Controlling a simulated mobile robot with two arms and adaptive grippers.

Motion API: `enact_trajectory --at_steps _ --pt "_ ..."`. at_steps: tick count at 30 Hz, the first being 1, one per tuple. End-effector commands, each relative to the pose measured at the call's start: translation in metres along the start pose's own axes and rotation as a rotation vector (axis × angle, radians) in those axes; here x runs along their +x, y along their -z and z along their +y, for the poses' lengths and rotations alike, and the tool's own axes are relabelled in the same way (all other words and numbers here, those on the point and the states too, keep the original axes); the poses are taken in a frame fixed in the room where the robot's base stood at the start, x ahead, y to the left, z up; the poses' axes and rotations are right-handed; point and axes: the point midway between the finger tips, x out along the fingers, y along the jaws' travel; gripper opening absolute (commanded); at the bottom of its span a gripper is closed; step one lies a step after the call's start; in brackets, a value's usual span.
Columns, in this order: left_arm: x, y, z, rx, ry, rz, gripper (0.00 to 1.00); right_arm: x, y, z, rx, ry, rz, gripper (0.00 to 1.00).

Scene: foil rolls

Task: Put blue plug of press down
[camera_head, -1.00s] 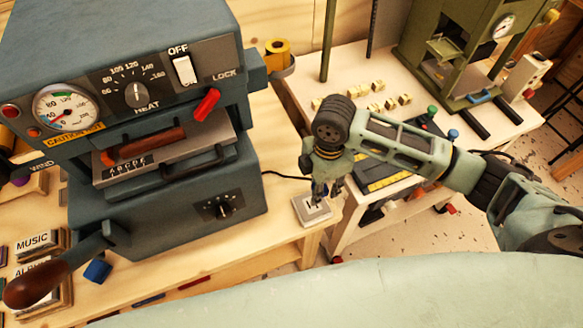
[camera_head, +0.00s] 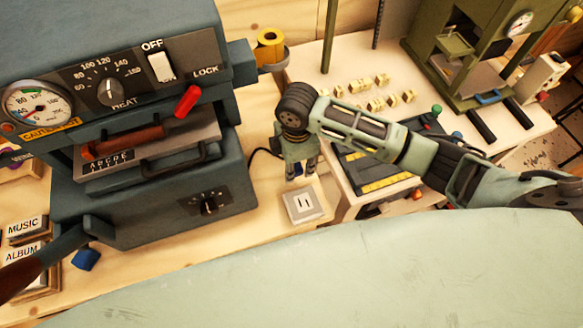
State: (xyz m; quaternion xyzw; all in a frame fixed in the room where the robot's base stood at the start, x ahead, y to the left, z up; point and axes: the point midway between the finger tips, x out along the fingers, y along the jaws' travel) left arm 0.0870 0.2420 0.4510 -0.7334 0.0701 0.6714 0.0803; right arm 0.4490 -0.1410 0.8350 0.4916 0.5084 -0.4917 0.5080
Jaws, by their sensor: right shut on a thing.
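A dark blue-grey press (camera_head: 150,205) stands at the left, with a black cord (camera_head: 262,151) running from its right side toward my right gripper. My right gripper (camera_head: 301,171) points down and is shut on the plug (camera_head: 297,171), a small dark blue thing mostly hidden between the fingers. It is just behind a grey-white socket plate (camera_head: 304,204) with two slots, which lies bare on the bench. I cannot tell whether the plug touches the bench. My left gripper is not in view.
A green machine (camera_head: 470,60) and several small brass pieces (camera_head: 375,90) are on the white table at the back right. A yellow roll (camera_head: 270,42) hangs by the press. A small blue block (camera_head: 86,258) lies at the front left. Bare wood surrounds the socket.

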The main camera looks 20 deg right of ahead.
Motion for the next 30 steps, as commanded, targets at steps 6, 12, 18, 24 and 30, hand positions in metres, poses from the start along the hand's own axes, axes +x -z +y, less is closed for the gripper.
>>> enact_trajectory --at_steps 6,12,18,24,30 --pt "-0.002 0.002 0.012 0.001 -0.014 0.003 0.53 0.01 0.008 0.013 -0.002 0.001 0.0 0.0" --pt "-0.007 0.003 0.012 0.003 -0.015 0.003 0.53 0.036 0.007 0.013 0.0 0.003 -0.001 0.0" --pt "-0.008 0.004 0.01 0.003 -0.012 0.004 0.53 0.05 0.007 0.013 -0.001 0.0 0.0 0.0" --pt "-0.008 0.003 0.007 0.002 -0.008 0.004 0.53 0.05 0.007 0.013 -0.001 0.0 0.0 0.0" --pt "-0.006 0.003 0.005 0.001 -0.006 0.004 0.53 0.056 0.007 0.013 -0.001 0.0 0.0 0.0"
